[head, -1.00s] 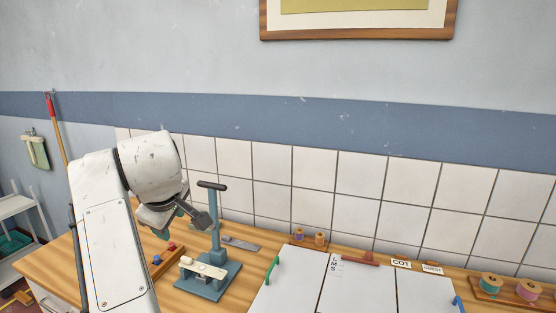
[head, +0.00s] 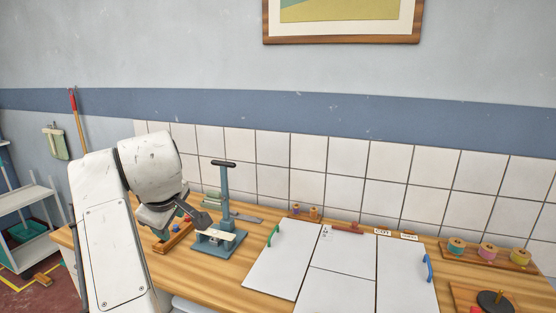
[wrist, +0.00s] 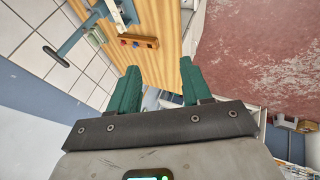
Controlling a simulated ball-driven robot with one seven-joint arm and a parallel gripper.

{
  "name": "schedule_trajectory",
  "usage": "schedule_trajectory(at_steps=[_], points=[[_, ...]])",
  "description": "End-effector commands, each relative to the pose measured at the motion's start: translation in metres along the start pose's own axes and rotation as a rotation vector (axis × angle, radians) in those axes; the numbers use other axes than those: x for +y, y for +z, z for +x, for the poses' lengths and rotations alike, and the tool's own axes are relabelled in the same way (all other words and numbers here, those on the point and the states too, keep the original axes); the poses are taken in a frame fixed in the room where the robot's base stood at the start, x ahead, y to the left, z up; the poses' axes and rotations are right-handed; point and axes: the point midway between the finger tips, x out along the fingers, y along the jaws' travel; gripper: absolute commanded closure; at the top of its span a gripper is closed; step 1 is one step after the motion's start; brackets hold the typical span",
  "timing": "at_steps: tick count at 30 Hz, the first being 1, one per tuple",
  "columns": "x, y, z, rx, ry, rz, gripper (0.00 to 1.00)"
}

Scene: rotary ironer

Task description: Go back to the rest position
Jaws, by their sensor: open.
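My gripper (wrist: 158,85) shows in the wrist view with its two green fingers apart and nothing between them. In the head view my arm is folded at the left, and my gripper (head: 201,218) is mostly hidden behind its own wrist. It appears in front of the blue press (head: 224,195) on the wooden table (head: 190,278); I cannot tell the gap between them. In the wrist view the press (wrist: 75,38) is at the upper left, apart from the fingers.
White boards (head: 335,255) with green and blue handles lie on the table. A wooden rack (head: 175,238) with coloured knobs is beside the press. Thread spools (head: 487,253) stand at the right. A white shelf (head: 30,205) stands at the left, with red floor (head: 25,290) before it.

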Motion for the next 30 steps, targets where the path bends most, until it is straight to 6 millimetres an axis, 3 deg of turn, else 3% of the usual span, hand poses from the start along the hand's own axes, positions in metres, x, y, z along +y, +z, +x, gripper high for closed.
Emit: schedule_trajectory(at_steps=[11, 17, 23, 30], points=[[-0.001, 0.049, 0.031, -0.041, -0.001, 0.075, 0.52], [-0.005, 0.098, 0.058, -0.079, -0.001, 0.146, 0.52], [-0.017, 0.176, 0.092, -0.138, -0.003, 0.257, 0.52], [-0.061, 0.326, 0.131, -0.243, -0.003, 0.474, 0.52]])
